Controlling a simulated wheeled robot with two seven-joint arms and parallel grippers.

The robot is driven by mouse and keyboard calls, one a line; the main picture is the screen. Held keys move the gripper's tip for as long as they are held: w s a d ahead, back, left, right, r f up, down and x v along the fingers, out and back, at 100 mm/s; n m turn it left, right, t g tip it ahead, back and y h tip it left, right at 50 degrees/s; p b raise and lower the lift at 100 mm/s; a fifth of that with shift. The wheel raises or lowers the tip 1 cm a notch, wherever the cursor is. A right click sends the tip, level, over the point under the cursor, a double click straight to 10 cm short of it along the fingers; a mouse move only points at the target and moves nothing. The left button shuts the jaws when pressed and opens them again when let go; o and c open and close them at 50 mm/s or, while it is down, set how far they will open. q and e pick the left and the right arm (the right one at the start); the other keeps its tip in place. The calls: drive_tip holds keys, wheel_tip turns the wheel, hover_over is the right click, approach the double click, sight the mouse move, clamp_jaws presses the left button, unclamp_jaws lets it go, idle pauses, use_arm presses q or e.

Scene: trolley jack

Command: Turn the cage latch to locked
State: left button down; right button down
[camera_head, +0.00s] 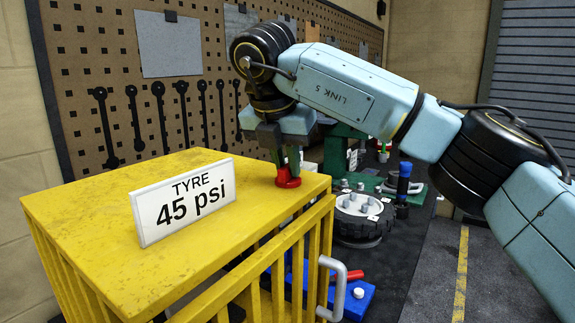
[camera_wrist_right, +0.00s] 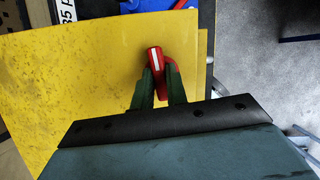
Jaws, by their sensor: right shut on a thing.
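The yellow cage (camera_head: 100,205) stands at the left with a flat top and a barred door (camera_head: 285,260) on its right side. The door has a grey bent handle (camera_head: 335,290). The red cage latch (camera_head: 288,181) sits on the cage top near its right edge. My right gripper (camera_head: 287,165) reaches down from above and is shut on the latch. In the right wrist view, the green fingertips (camera_wrist_right: 162,95) close around the red latch (camera_wrist_right: 156,60), whose white stripe shows. The fingers hide part of the latch. My left gripper is not in view.
A "TYRE 45 psi" sign (camera_head: 183,200) stands on the cage top, left of the latch. A wheel (camera_head: 362,218) lies on the dark bench behind the cage. A blue object (camera_head: 358,298) is by the door. A pegboard with hanging wrenches (camera_head: 158,90) lines the back.

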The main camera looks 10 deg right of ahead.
drive_tip(key=shift+r+m, duration=0.1)
drive_tip(key=shift+m, duration=0.8)
drive_tip(key=shift+h, duration=0.3)
drive_tip(key=c, duration=1.4)
unclamp_jaws()
drive_tip(key=shift+g, duration=0.3)
drive_tip(key=p+v, duration=0.2)
drive_tip(key=v, duration=1.1)
drive_tip(key=shift+r, duration=0.15)
drive_tip(key=shift+s, duration=0.1)
